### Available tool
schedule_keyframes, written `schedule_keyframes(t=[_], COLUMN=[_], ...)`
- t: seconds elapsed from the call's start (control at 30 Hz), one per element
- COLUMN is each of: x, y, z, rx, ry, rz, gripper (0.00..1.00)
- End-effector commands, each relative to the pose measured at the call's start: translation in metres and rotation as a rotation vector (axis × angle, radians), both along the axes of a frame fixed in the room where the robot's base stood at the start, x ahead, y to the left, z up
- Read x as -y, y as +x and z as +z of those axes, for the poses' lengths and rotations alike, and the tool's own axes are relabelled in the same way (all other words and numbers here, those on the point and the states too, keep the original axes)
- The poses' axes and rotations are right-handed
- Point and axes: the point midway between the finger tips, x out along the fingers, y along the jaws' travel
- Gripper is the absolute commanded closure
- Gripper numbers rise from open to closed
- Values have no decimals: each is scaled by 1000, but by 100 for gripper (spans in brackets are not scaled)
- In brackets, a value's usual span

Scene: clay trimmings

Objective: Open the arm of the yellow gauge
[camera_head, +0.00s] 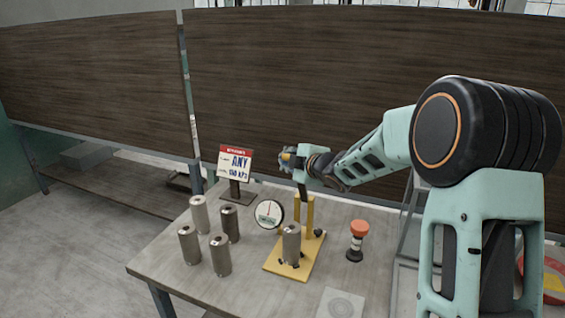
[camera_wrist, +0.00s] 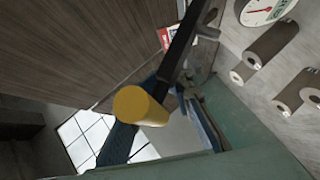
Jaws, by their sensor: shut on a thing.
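The yellow gauge stands on the table with a flat yellow base (camera_head: 274,265), upright yellow posts and a round white dial (camera_head: 269,213). A grey metal cylinder (camera_head: 291,244) stands upright on its base. The gauge's dark arm (camera_head: 303,190) rises steeply above the posts to my gripper (camera_head: 290,159). My gripper is shut on this arm, near its upper end. In the wrist view a dark bar (camera_wrist: 178,50) and a yellow cylindrical grip (camera_wrist: 138,106) are close to the camera; the dial shows at the top right. The exact finger contact is hard to see.
Several loose metal cylinders (camera_head: 220,255) stand left of the gauge. A sign (camera_head: 235,162) stands behind them. A pale square plate (camera_head: 341,304) lies at the front. Brown panels (camera_head: 370,70) rise behind the table.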

Motion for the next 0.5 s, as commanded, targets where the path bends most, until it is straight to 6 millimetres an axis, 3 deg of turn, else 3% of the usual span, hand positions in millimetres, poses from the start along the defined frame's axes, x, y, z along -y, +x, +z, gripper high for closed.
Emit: schedule_keyframes(t=[0.03,0.5], x=[10,15], y=[4,10], z=[-3,-6], rx=[-6,-14], ry=[-11,-14], rz=[-12,-16], gripper=[100,100])
